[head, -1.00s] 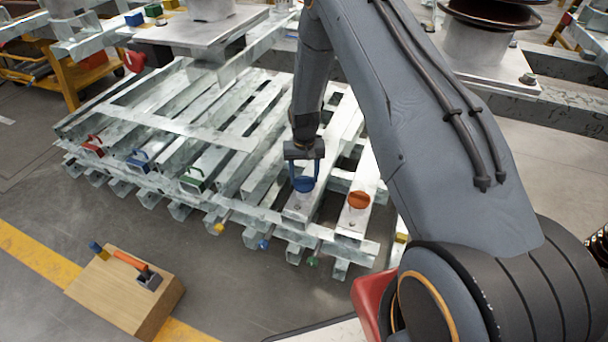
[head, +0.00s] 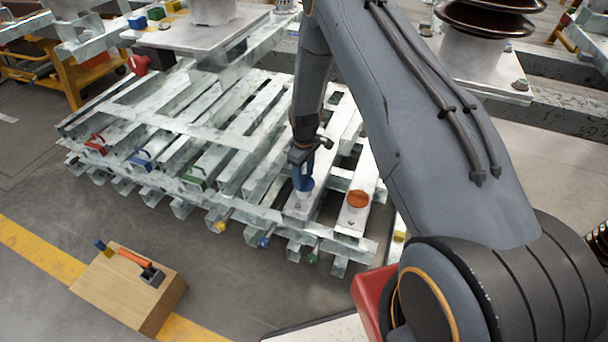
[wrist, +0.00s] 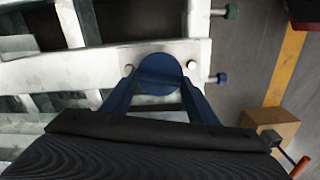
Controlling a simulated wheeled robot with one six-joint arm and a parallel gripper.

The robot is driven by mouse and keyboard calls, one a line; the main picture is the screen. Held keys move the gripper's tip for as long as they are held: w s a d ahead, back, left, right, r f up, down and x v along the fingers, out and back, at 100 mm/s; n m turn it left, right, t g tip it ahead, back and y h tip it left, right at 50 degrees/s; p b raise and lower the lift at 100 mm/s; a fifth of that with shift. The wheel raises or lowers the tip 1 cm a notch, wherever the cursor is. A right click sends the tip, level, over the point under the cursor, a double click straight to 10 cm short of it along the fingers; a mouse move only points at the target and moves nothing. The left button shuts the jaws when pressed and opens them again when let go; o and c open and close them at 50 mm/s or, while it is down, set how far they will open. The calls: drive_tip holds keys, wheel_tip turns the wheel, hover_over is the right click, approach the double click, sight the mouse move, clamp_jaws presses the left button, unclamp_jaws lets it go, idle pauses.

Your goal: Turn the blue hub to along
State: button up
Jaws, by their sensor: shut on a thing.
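The blue hub (wrist: 160,70) is a round blue disc with a raised bar across it, on a pale metal beam. In the wrist view the bar runs roughly left to right, between the two blue fingers of my gripper (wrist: 160,80). My gripper is shut on the hub, with one finger at each side. In the head view my gripper (head: 303,180) reaches down onto the beam and is seen nearly edge-on, hiding most of the hub. The beam (head: 300,206) runs from the front edge back under my arm.
An orange hub (head: 357,199) sits on the beam to the right. Red (head: 96,144), blue (head: 141,159) and green (head: 195,178) handles stand at the left of the rack. A wooden box (head: 130,290) with a hammer-like tool lies on the floor, front left.

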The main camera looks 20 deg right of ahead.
sight(304, 177)
drive_tip(key=shift+n, duration=1.2)
drive_tip(key=o, duration=1)
drive_tip(key=shift+o, duration=0.2)
drive_tip(key=shift+r, duration=0.1)
wheel_tip(304, 177, up, 8)
drive_tip(key=shift+f+p, duration=0.15)
drive_tip(key=shift+p, duration=0.5)
